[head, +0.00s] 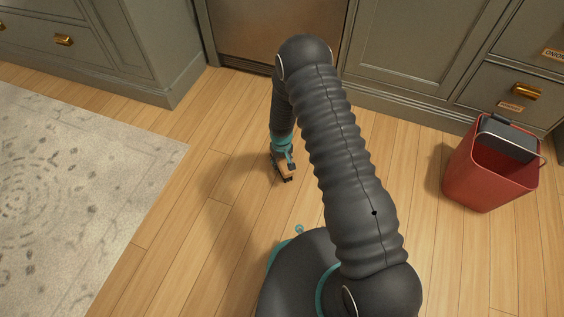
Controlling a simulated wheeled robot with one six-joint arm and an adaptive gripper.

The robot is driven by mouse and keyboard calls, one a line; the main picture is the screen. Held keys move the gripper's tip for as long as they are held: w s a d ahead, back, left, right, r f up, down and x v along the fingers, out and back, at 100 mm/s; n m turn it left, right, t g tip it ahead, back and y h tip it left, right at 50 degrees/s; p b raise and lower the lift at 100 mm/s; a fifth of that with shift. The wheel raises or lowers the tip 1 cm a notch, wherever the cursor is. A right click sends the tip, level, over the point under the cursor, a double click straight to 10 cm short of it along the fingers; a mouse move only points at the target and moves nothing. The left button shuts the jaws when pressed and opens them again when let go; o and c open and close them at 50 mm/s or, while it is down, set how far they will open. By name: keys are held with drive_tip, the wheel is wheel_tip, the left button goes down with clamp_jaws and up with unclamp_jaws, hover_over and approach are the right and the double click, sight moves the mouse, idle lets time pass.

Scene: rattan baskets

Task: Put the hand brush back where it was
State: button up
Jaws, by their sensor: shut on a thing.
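My gripper (290,160) is at the middle of the head view, low over the wood floor and pointing down. It is shut on the hand brush (281,168), a small light-brown wooden piece with dark parts at its lower end. My arm and gripper hide part of the brush. I cannot tell whether the brush touches the floor or hangs just above it.
A red bin (471,186) with a dark grey piece (508,140) at its rim stands on the right. Grey-green cabinets (400,50) and a metal appliance front (277,30) line the back. A pale patterned rug (60,190) lies left. Floor (200,215) between is clear.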

drive_tip(key=shift+f, duration=0.15)
drive_tip(key=o, duration=1.3)
wheel_tip(320, 180, up, 13)
drive_tip(key=shift+w+p, duration=0.1)
drive_tip(key=shift+p, duration=0.7)
drive_tip(key=s+d+r+m+t, duration=0.1)
drive_tip(key=s+d+r, duration=0.15)
drive_tip(key=r, duration=0.85)
drive_tip(key=s+d+r+m+t, duration=0.15)
drive_tip(key=d+r, duration=0.25)
drive_tip(key=r, duration=0.6)
drive_tip(key=s+d+r, duration=0.2)
drive_tip(key=d+r, duration=0.1)
drive_tip(key=r, duration=0.8)
drive_tip(key=s+d+r+t, duration=0.1)
drive_tip(key=s+d+r, duration=0.1)
drive_tip(key=s+r, duration=0.2)
drive_tip(key=s+d+r+m+t, duration=0.1)
drive_tip(key=s+r, duration=0.3)
drive_tip(key=s, duration=0.6)
drive_tip(key=s+d+r+m+t, duration=0.1)
drive_tip(key=s+d+r, duration=0.3)
drive_tip(key=s, duration=0.4)
drive_tip(key=shift+m, duration=0.25)
